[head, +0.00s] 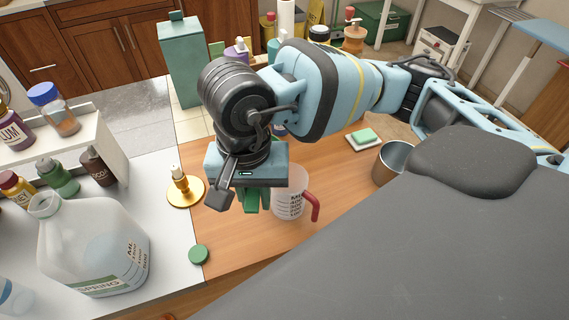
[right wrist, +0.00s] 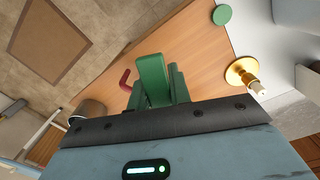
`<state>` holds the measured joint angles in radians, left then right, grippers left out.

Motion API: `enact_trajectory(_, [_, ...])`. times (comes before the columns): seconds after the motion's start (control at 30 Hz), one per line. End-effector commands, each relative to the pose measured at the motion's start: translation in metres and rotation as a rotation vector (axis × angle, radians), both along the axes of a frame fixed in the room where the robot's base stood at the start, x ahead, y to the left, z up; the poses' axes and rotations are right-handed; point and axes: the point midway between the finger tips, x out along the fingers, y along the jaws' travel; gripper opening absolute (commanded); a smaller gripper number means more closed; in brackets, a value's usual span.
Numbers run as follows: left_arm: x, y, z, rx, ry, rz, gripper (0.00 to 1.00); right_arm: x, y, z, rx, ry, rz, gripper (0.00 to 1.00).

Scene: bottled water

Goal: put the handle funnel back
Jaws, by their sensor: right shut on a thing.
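My right gripper (head: 250,198) points down over the wooden tabletop. It is shut on a green piece, which I take to be part of the handle funnel (right wrist: 152,78). In the right wrist view the piece sticks out from between the jaws of my right gripper (right wrist: 157,92). Its full shape, and any cone, is hidden by the gripper. In the head view the gripper is just left of a clear measuring jug with a red handle (head: 289,204); I cannot tell whether they touch. My left gripper is not in view.
An uncapped water jug (head: 92,252) stands at left, by a green cap (head: 199,254). A gold holder (head: 185,192) stands behind the cap. A white rack (head: 98,135) holds several bottles. A metal cup (head: 390,163) and a soap dish (head: 363,143) are right. Front wood is clear.

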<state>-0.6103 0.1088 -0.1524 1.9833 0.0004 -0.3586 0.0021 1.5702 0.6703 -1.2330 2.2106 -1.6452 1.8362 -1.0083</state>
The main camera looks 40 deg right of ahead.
Motion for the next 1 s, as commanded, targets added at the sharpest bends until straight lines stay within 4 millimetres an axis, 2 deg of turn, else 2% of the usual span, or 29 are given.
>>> enact_trajectory(0.03, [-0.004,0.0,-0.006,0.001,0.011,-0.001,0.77,-0.008,0.006,-0.005,0.007,0.007,-0.055,0.0])
enact_trajectory(0.2, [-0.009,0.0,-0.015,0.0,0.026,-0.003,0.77,-0.028,0.02,-0.007,0.025,0.007,-0.288,0.0])
enact_trajectory(0.5, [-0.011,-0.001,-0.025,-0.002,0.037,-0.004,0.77,-0.055,0.032,-0.007,0.063,0.01,-0.649,0.0])
enact_trajectory(0.83, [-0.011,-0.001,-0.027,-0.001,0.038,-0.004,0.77,-0.063,0.034,-0.005,0.079,0.011,-0.779,0.0])
enact_trajectory(1.0, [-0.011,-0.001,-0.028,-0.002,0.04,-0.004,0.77,-0.056,0.028,-0.006,0.077,0.011,-0.784,0.0])
